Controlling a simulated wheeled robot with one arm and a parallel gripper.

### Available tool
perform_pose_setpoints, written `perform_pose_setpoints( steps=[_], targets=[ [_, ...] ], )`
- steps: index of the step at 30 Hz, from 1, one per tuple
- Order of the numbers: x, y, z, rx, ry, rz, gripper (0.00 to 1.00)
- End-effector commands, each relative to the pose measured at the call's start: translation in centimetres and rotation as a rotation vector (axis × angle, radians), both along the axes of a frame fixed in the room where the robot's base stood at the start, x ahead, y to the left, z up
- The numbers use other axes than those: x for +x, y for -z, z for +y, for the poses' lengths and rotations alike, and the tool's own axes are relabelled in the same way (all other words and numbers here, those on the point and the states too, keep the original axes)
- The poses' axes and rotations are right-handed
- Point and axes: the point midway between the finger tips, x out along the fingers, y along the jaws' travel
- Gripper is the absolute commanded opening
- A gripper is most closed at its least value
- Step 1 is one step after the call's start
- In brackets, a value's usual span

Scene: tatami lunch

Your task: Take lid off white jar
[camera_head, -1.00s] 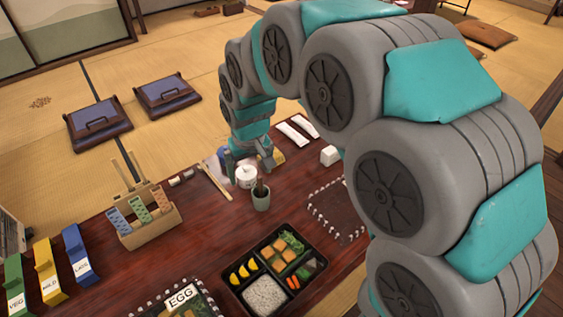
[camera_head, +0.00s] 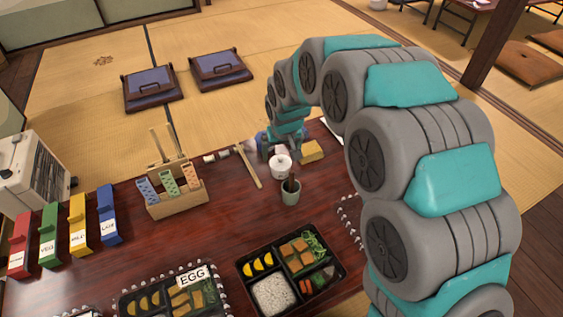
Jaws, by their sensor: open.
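The white jar (camera_head: 281,168) stands on the dark red table, behind a small pale green cup. Its top is white with a small dark spot; I cannot tell where the lid meets the body. My gripper (camera_head: 281,151) is at the jar's far side, pointing down, with its fingers open. The fingers are small in this view and partly hidden, so I cannot tell whether they touch the jar or lid.
The pale green cup (camera_head: 291,192) with dark sticks stands close in front of the jar. A yellow block (camera_head: 311,151) lies to its right, a wooden stick (camera_head: 249,167) to its left. A wooden rack (camera_head: 172,190) and bento boxes (camera_head: 270,296) occupy the table. Bare table lies between them.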

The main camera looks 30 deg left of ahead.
Motion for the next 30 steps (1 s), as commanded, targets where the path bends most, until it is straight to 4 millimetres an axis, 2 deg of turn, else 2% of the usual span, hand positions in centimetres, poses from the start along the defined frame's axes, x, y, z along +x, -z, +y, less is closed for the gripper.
perform_pose_setpoints(
  steps=[6, 14, 30],
  targets=[
    [0.5, 3.2, 0.3, -0.004, 0.000, 0.003, 1.00],
    [0.6, 3.6, 0.4, -0.001, 0.000, 0.002, 1.00],
    [0.6, 3.5, 0.4, -0.001, 0.000, 0.001, 0.41]
  ],
)
